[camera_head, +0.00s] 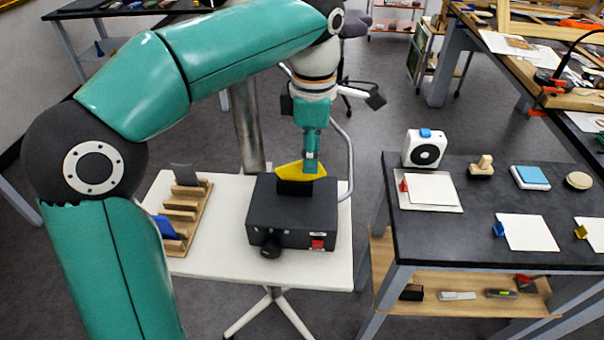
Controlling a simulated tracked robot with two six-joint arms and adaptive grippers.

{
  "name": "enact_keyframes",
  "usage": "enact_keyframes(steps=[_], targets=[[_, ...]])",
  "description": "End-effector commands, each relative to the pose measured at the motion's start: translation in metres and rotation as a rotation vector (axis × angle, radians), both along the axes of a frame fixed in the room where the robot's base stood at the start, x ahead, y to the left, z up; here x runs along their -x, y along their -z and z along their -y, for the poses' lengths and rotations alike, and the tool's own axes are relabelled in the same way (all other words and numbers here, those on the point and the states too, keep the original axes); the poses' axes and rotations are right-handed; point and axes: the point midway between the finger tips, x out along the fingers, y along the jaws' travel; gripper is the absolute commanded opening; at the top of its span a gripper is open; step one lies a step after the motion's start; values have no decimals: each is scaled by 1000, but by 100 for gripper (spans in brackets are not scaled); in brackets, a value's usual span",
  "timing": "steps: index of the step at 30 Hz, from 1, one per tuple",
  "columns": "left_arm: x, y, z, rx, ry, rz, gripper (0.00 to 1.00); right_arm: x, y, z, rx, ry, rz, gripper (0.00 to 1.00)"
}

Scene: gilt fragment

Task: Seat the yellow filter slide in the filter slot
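The yellow filter slide (316,171) stands at the top of a black box (292,214) on the white table. Its lower part is hidden behind a dark raised piece (294,188) on the box's top, which looks like the filter slot. I cannot tell how deep the slide sits. My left gripper (311,163) reaches down from above, with its narrow fingers together on the slide's upper edge. My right gripper is not in view.
A wooden rack (188,212) holding a blue slide (165,227) and a grey slide (185,174) stands left of the box. The box has a black knob (271,248) and a red switch (318,244) in front. A dark bench (455,253) with cards and blocks stands right.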

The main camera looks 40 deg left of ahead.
Motion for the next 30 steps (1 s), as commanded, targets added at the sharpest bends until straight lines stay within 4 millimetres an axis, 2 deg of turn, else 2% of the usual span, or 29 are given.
enact_keyframes(steps=[12, 20, 23, 27, 30], targets=[[-3, 48, -9, 0, -2, -4, 38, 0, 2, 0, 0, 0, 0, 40], [-3, 51, -9, 1, -3, -1, 38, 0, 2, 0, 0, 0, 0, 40], [-3, 51, -9, 1, -3, -1, 24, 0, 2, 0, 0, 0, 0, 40], [-3, 51, -9, 0, -3, -1, 1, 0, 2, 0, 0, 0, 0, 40], [-3, 51, -10, 0, -3, -1, 0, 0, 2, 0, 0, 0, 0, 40]])
